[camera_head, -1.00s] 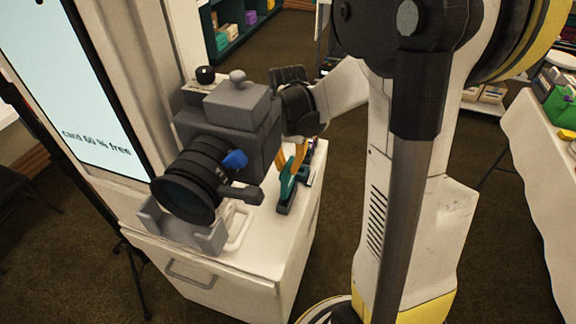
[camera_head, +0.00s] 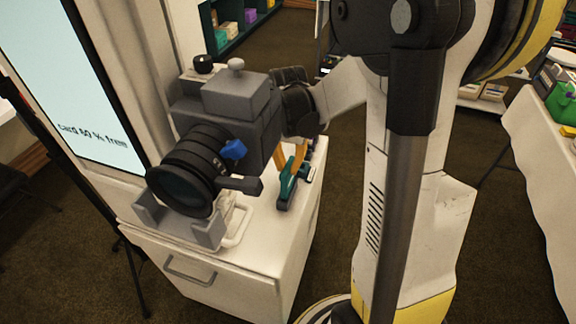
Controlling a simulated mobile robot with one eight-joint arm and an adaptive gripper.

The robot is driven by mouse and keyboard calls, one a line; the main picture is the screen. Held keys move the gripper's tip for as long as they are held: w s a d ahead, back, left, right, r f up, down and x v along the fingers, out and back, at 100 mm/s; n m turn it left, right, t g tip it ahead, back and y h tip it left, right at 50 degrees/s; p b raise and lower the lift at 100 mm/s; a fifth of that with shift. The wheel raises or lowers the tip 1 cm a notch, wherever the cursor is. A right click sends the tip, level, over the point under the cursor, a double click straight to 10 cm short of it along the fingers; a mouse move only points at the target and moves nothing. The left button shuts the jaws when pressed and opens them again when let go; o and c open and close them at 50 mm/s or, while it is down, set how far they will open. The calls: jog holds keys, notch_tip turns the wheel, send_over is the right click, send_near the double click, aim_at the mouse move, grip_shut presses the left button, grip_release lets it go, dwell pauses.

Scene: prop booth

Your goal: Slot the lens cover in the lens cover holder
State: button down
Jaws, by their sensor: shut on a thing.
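My gripper (camera_head: 290,160), with orange fingers, points down behind the right side of a big grey film camera (camera_head: 236,100). It is shut, but the camera body hides part of the fingers and I cannot make out the lens cover between them. A teal slotted piece (camera_head: 287,190), possibly the lens cover holder, stands on the white cabinet top (camera_head: 262,222) just below the fingertips. I cannot tell whether the fingers or their load touch it.
The camera's black lens (camera_head: 182,185) faces front left above a grey bracket (camera_head: 208,234). A lit screen (camera_head: 75,75) stands at left. A table with a green box (camera_head: 562,103) is at right.

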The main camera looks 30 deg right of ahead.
jog(key=shift+f, duration=0.15)
jog(key=shift+f+b, duration=0.75)
jog(key=shift+f, duration=0.05)
jog(key=c, duration=1.4)
grip_release()
jog(key=shift+c, duration=0.2)
jog(key=shift+r+p, duration=2.8)
jog(key=shift+r, duration=0.75)
